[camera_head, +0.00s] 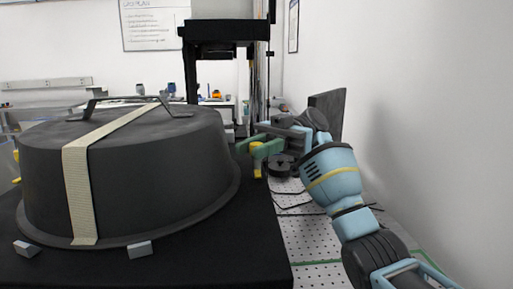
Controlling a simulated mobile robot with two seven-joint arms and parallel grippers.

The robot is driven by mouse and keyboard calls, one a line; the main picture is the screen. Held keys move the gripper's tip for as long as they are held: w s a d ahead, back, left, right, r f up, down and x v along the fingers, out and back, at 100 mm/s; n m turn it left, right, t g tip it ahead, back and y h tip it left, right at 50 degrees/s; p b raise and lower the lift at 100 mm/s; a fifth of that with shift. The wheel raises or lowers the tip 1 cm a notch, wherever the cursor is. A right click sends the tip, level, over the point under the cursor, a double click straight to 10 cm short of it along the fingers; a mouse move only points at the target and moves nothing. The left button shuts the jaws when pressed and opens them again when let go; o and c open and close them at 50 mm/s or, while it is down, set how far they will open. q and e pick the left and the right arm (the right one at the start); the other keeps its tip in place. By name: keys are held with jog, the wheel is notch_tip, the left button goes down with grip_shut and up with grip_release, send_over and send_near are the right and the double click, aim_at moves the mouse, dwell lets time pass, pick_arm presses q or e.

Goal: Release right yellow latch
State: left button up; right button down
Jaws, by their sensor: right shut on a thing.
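The right yellow latch (257,167) is a small upright yellow piece just right of the large dark round cover. My right gripper (259,147), with green fingers, is shut on the latch near its top. The fingers hide part of the latch, so its exact position is hard to tell. My right arm reaches in from the lower right. A small yellow part (16,155) shows at the far left edge, partly hidden by the cover. My left gripper is not in view.
The dark cover (190,165), with a cream strap (78,195) and top handle, fills the left on a black surface (190,265). Small grey blocks sit at its front. A perforated plate (305,240) with a dark cable lies right. A black frame (224,32) stands behind.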

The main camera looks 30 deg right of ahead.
jog(key=c, duration=1.5)
grip_release()
jog(key=shift+f, duration=0.1)
jog(key=shift+c, duration=0.2)
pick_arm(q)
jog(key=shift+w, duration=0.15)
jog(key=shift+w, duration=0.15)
pick_arm(e)
jog(key=shift+d, duration=0.1)
